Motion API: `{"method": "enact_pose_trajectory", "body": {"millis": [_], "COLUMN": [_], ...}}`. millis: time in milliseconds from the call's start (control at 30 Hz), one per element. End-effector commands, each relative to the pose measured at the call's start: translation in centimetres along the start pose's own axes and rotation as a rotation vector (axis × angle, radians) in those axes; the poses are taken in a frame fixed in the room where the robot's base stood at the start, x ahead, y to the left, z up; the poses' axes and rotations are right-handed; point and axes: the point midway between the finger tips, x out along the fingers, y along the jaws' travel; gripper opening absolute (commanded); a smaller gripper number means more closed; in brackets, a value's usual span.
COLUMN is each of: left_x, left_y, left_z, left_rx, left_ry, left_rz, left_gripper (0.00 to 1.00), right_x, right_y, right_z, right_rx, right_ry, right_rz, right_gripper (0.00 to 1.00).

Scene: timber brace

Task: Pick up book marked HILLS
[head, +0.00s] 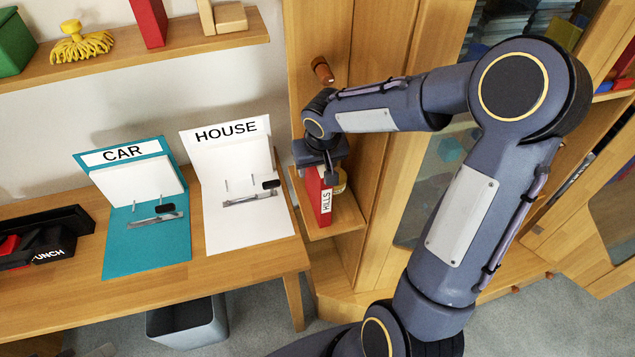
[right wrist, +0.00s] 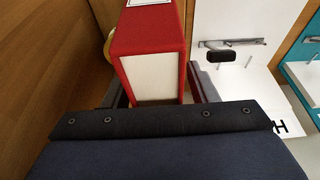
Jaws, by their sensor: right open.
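The red book marked HILLS (head: 315,197) stands upright on a small wooden shelf beside the cabinet, its white label facing out in the head view. My right gripper (head: 325,172) is above it, reaching down over its top. In the right wrist view the red book (right wrist: 148,38) stands between the two fingers of my right gripper (right wrist: 160,85), with its pale page side showing. The fingers are open, one on each side; a gap shows on the left, and contact on the right is hard to tell. My left gripper is not in view.
A yellowish object (head: 340,180) sits close beside the book. The white HOUSE folder (head: 245,225) and teal CAR folder (head: 145,247) stand open on the desk (head: 60,293) to the left. A wooden cabinet (head: 385,190) is close on the right. A grey bin (head: 188,325) is on the floor.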

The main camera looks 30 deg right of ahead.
Motion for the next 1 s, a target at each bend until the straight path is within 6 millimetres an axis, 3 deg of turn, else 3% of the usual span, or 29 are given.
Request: {"method": "enact_pose_trajectory", "body": {"millis": [433,800,1000], "left_x": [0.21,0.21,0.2], "left_y": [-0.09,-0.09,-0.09], "left_z": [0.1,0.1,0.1], "left_rx": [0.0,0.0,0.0], "left_ry": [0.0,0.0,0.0], "left_rz": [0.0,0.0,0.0], "left_gripper": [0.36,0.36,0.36], "right_x": [0.12,0.13,0.09], "right_y": [0.0,-0.01,-0.02], "right_z": [0.03,0.04,0.0], "right_rx": [0.0,0.001,0.0], "right_ry": [0.0,0.0,0.001], "right_rz": [0.0,0.0,-0.001], "right_gripper": [0.51,0.03,0.0]}}
